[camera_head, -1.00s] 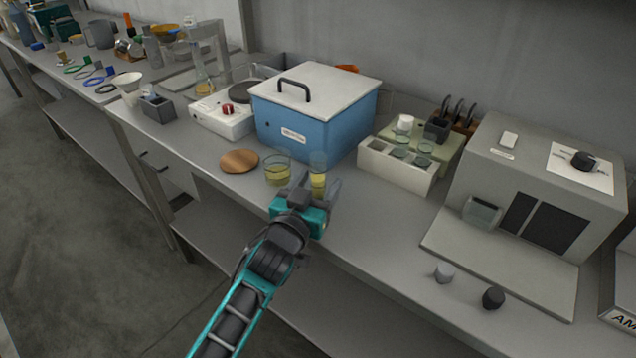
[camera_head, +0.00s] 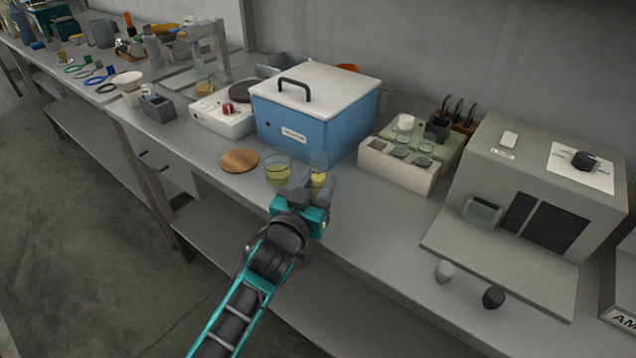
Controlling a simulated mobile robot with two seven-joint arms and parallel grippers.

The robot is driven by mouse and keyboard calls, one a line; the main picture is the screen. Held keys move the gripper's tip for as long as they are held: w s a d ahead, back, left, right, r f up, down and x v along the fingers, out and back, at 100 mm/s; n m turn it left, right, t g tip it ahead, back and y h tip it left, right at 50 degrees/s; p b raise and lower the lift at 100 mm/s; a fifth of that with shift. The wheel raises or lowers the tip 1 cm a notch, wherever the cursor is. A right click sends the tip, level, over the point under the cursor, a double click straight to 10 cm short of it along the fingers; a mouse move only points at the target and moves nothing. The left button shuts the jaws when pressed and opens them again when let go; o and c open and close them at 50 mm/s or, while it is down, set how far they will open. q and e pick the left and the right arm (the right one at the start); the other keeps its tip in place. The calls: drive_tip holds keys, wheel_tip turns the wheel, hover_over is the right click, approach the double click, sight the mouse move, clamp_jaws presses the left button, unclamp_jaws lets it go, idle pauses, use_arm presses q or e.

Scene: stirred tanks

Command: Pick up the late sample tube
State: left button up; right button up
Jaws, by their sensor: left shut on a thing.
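A clear glass tube (camera_head: 318,163) with yellow liquid in its lower part stands upright at the front of the blue box. I take it for the late sample tube; no label on it is readable. My left gripper (camera_head: 316,187) comes from below and is shut on this tube, with its fingers around the lower part. Whether the tube's base touches the bench is hidden by the gripper. My right gripper is not in view.
A glass beaker (camera_head: 277,170) with yellow liquid stands just left of the tube, beside a round wooden disc (camera_head: 239,161). The blue box (camera_head: 312,130) is close behind. A white rack (camera_head: 395,172) stands to the right. The bench between rack and gripper is clear.

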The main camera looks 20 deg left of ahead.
use_arm(q)
wheel_tip(320, 180, up, 20)
drive_tip(key=p, duration=0.3)
drive_tip(key=shift+p, duration=0.35)
